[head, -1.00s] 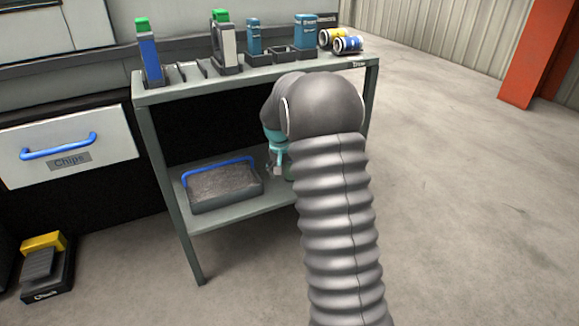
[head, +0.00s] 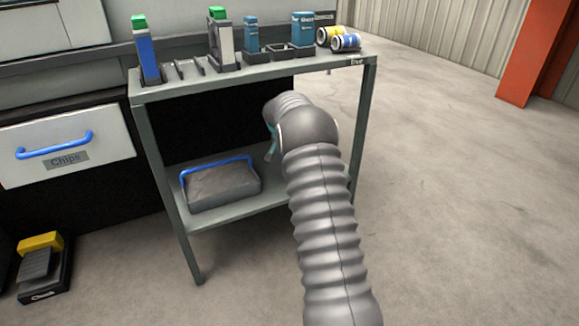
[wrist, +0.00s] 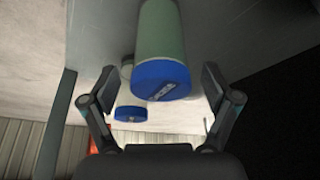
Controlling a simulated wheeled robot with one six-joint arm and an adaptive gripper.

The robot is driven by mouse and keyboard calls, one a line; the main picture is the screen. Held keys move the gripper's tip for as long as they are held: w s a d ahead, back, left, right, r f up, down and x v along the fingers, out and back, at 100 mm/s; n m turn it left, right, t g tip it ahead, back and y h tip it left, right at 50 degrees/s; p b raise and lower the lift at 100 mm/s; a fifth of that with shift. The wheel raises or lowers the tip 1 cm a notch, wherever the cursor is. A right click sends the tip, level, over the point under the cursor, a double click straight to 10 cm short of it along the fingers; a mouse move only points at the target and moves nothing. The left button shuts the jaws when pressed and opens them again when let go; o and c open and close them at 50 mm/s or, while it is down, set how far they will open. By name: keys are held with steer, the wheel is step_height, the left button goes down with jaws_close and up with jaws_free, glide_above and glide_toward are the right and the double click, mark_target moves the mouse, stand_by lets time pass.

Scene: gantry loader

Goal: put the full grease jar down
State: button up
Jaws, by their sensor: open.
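A green jar (wrist: 161,35) with a blue lid stands between my gripper's fingers in the wrist view, which looks upside down. I take it for the grease jar; the lid's lettering is too blurred to read. My gripper (wrist: 160,84) is open, with a finger on each side of the lid and a visible gap to each. The jar seems to stand on the grey lower shelf (wrist: 225,30). In the head view my arm hides the jar and most of the gripper.
A second blue-lidded jar (wrist: 130,114) stands beyond the first. On the cart's lower shelf (head: 225,215) sits a grey bin with a blue handle (head: 220,185).

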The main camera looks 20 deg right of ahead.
steer(key=x, duration=0.2)
steer(key=shift+w+d+f, duration=0.1)
steer(key=shift+d+f, duration=0.05)
steer(key=shift+f, duration=0.2)
steer(key=shift+r, duration=0.1)
steer(key=c, duration=1.7)
steer(key=shift+o, duration=0.2)
